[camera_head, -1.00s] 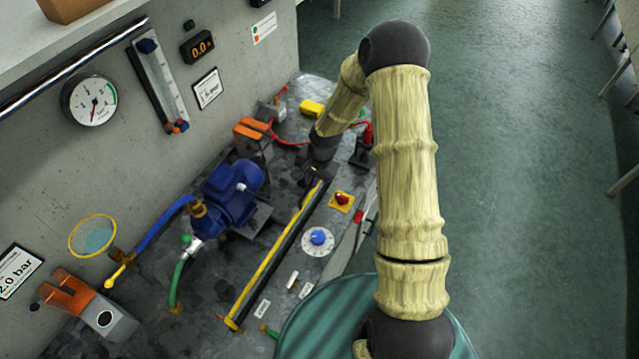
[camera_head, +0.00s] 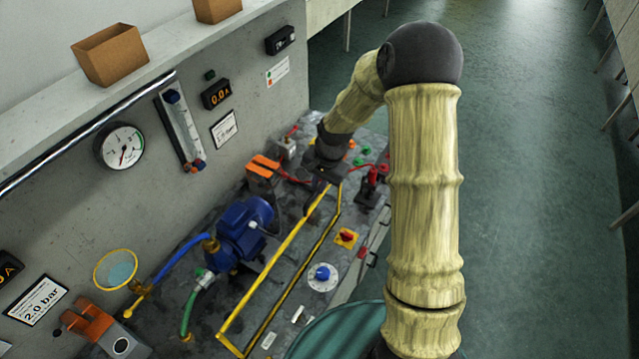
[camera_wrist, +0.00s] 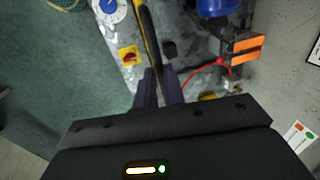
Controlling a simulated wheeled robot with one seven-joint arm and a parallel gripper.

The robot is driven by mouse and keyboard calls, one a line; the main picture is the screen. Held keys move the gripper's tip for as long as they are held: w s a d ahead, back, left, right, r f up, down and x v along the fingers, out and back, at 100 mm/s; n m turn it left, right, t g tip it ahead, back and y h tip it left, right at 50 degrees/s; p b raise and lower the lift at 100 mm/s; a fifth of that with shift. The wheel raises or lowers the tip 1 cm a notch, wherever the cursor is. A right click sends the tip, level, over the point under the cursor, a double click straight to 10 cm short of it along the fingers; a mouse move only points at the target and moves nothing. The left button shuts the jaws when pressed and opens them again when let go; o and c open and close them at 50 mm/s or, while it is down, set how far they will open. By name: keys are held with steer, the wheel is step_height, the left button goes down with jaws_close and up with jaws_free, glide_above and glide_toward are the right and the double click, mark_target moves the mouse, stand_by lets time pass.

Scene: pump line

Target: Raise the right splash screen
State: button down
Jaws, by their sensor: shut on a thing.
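The splash screen (camera_head: 272,262) is a long yellow-edged frame beside the blue pump (camera_head: 240,230) in the head view. Its upper bar stands apart from the lower yellow strip, so the screen is tilted up off the bench; its pane looks clear. My gripper (camera_head: 322,187) is at the far end of the upper bar, partly hidden by its own wrist. In the wrist view, my gripper (camera_wrist: 160,88) has its dark fingers shut on the screen's bar (camera_wrist: 151,40), which runs away between them.
A red knob on a yellow plate (camera_head: 346,238) and a blue dial (camera_head: 322,273) lie right of the screen. An orange-topped block (camera_head: 263,168) with red cable stands near the gripper. A blue hose (camera_head: 180,262) and a gauge (camera_head: 120,146) are at left.

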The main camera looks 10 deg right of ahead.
steer(key=shift+w+r, duration=0.15)
steer(key=shift+r, duration=0.15)
steer(key=c, duration=1.7)
jaws_free()
steer(key=shift+o, duration=1.1)
steer(key=shift+s, duration=0.2)
steer(key=shift+w, duration=0.1)
step_height(320, 180, up, 17)
steer(key=s+d+b, duration=0.2)
steer(key=b, duration=0.2)
steer(key=shift+s+d, duration=0.2)
steer(key=shift+d, duration=0.05)
